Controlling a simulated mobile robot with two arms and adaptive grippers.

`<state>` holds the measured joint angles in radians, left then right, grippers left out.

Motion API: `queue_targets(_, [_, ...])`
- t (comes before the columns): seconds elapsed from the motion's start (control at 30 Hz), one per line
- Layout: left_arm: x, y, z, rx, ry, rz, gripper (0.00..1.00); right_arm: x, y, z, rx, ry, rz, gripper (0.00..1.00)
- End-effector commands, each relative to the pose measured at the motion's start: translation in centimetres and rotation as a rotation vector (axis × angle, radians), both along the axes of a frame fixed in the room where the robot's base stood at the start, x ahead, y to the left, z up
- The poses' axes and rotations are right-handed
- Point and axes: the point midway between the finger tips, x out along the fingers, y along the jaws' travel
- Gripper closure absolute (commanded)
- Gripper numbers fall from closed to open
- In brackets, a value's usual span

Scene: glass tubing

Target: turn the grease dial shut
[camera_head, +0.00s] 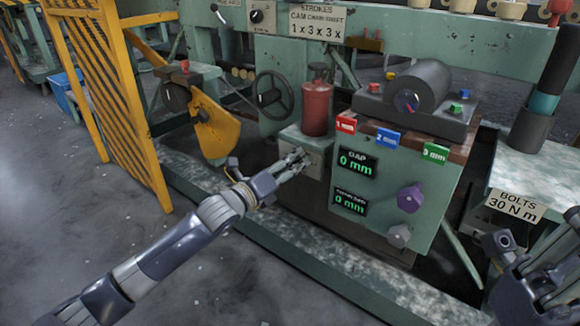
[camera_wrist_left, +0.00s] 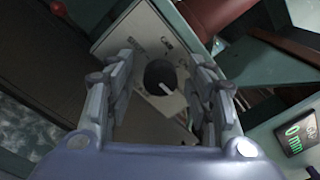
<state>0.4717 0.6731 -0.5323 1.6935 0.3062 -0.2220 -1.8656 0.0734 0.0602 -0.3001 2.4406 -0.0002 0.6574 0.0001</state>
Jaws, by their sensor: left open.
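The grease dial (camera_wrist_left: 158,75) is a round black knob with a white pointer mark toward its lower right, on a pale panel (camera_wrist_left: 145,40) with small markings in the left wrist view. My left gripper (camera_head: 299,160) is at the front of the small box (camera_head: 314,166) below the red canister (camera_head: 317,108). In the left wrist view my left gripper (camera_wrist_left: 158,88) is open, with a finger on either side of the dial and visible gaps between. In the head view the gripper hides the dial. My right gripper (camera_head: 537,258) is partly cut off at the lower right.
A green control panel with two 0 mm displays (camera_head: 357,162), a purple knob (camera_head: 410,198) and a grey knob (camera_head: 399,236) stands just right of the box. A black handwheel (camera_head: 272,96) and yellow guard (camera_head: 215,128) are to the left. The floor at lower left is clear.

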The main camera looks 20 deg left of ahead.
Motion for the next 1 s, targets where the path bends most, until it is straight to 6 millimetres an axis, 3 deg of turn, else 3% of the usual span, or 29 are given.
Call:
queue_targets(0.1, [0.0, 0.0, 0.0, 0.0, 0.0, 0.0, 0.51, 0.0, 0.0, 0.0, 0.0, 0.0, 0.0, 1.0])
queue_targets(0.13, [0.0, 0.0, 0.0, 0.0, 0.0, 0.0, 0.55, 0.0, 0.0, 0.0, 0.0, 0.0, 0.0, 1.0])
queue_targets(0.3, [0.0, 0.0, 0.0, 0.0, 0.0, 0.0, 0.94, 0.0, 0.0, 0.0, 0.0, 0.0, 0.0, 1.0])
queue_targets(0.73, [0.0, 0.0, 0.2, -0.048, 0.018, 0.0, 0.95, -0.2, -0.1, 0.6, 0.006, -0.003, 0.002, 1.0])
queue_targets(1.0, [-0.1, 0.0, 0.4, -0.213, 0.081, 0.0, 0.95, 0.7, -0.3, -1.1, 0.009, 0.111, 0.005, 1.0])
